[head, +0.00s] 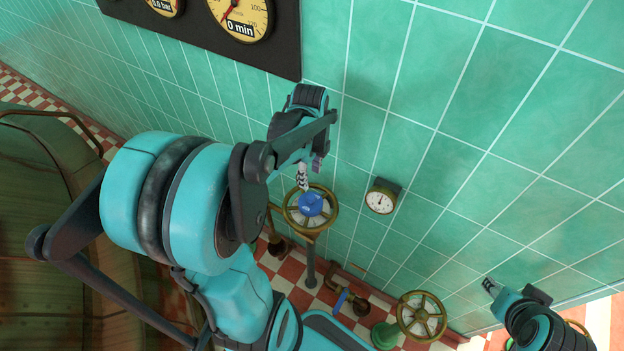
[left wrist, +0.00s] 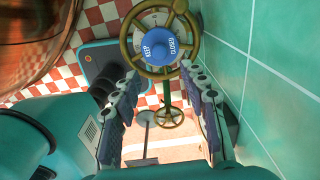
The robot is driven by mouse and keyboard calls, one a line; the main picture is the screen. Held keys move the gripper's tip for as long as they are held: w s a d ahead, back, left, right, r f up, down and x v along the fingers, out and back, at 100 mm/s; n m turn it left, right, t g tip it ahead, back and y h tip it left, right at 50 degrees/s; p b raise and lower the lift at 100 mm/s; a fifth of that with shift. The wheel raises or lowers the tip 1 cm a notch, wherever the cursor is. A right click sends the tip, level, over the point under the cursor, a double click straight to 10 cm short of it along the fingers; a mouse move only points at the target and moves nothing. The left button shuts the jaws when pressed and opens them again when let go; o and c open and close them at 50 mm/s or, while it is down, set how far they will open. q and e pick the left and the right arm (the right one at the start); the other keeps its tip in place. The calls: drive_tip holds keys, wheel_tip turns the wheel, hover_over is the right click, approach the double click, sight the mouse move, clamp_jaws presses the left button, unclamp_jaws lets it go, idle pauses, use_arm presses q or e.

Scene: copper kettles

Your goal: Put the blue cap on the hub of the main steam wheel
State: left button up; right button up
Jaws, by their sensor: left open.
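A blue cap (head: 311,204) sits on the hub of a brass handwheel (head: 290,214). In the left wrist view the cap (left wrist: 157,46) shows white lettering, "KEEP CLOSED", and covers the middle of the wheel (left wrist: 127,38). My left gripper (head: 310,170) is just above the cap in the head view. In the left wrist view its two fingers (left wrist: 161,80) are spread, with nothing between them, and the cap shows beyond the tips. My right gripper (head: 489,286) is at the lower right, away from the wheel; its jaw opening is too small to read.
A second brass handwheel (head: 422,317) stands lower right, near a blue-handled valve (head: 341,300). A small gauge (head: 381,199) is on the green tiled wall beside the capped wheel. A dark gauge panel (head: 200,28) is above. A large copper vessel (head: 40,200) fills the left.

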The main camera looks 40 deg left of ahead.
use_arm(q)
drive_tip(key=s+d+r+n+t, duration=0.2)
drive_tip(key=d+r+n+t, duration=0.1)
drive_tip(key=d+n, duration=0.4)
drive_tip(key=s+d+r+n+t, duration=0.1)
drive_tip(key=d+r+n+t, duration=0.3)
drive_tip(key=d+n, duration=0.4)
drive_tip(key=shift+s+n, duration=0.4)
drive_tip(key=shift+n, duration=0.4)
